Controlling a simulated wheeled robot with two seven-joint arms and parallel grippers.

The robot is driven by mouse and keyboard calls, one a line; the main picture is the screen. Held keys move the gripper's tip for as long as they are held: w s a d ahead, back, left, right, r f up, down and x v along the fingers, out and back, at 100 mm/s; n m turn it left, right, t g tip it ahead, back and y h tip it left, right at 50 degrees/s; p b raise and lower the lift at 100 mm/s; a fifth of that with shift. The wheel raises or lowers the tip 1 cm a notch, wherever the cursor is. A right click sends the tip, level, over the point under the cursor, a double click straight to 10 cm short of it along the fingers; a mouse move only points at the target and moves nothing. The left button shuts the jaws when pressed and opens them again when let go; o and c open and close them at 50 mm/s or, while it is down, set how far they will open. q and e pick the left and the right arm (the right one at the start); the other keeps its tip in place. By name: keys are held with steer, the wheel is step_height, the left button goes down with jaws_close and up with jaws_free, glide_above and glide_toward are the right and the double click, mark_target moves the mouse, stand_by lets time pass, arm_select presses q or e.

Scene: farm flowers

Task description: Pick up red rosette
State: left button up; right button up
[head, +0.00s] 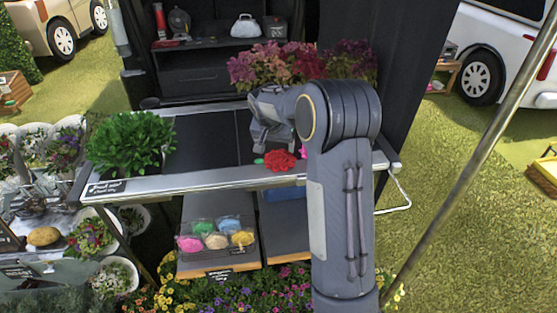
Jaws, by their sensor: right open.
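The red rosette (280,161) lies near the front edge of the dark table (207,150), right of the middle. My right gripper (262,140) is open and hangs above the table just behind and to the left of the rosette, apart from it as far as I can see. Its fingertips are small and partly hidden by its own body. My right arm comes up from the bottom and covers the table's right part. A small pink thing shows beside the arm, mostly hidden. My left gripper is not in view.
A leafy green plant (130,143) stands on the table's left end. Pink and red flowers (300,64) stand behind my right gripper. A lower shelf (215,263) holds several coloured bags. A slanted metal pole (478,150) stands at the right. The table's middle is clear.

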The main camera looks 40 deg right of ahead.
mark_target(279, 154)
steer(key=x, duration=0.5)
steer(key=p+x, duration=0.1)
steer(key=x, duration=0.1)
steer(key=shift+s+d, duration=0.15)
steer(key=shift+d, duration=0.25)
steer(key=c, duration=1.1)
